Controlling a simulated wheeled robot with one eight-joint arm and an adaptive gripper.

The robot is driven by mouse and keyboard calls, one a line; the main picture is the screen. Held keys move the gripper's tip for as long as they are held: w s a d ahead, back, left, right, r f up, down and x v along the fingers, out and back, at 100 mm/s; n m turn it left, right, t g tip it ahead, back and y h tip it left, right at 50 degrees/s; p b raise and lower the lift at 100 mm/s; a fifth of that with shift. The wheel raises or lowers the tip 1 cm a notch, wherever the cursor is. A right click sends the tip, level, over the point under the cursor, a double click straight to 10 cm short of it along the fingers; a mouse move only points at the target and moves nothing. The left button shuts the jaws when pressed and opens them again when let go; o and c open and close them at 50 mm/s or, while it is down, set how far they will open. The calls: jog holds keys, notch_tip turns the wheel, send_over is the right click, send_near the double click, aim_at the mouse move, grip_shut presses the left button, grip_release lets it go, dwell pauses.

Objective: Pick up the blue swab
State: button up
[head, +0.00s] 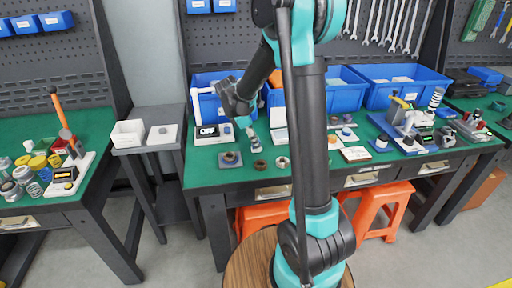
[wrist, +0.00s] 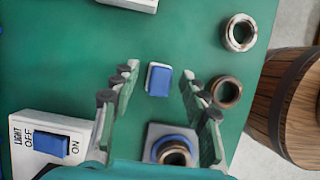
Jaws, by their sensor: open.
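The small blue block that I take for the blue swab (wrist: 160,82) lies on the green table top with a pale edge under it, in the middle of the wrist view. My gripper (wrist: 163,76) is open, with one finger to the left of the block and one to the right. No contact with the block shows, and I cannot tell the height above it. In the head view my gripper (head: 253,142) points down over the front of the middle table. The block is not clear there, behind or under the fingers.
A grey plate with a blue ring and a metal ring (wrist: 172,146) lies close to the right finger. Two metal rings (wrist: 226,91) (wrist: 240,33) lie further right. A white light switch box (wrist: 62,138) stands at lower left. A wooden barrel (wrist: 285,105) is beyond the edge.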

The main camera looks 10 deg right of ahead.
jog(key=shift+d+f, duration=0.15)
jog(key=shift+f, duration=0.2)
jog(key=shift+c, duration=0.3)
jog(key=c, duration=1)
grip_shut()
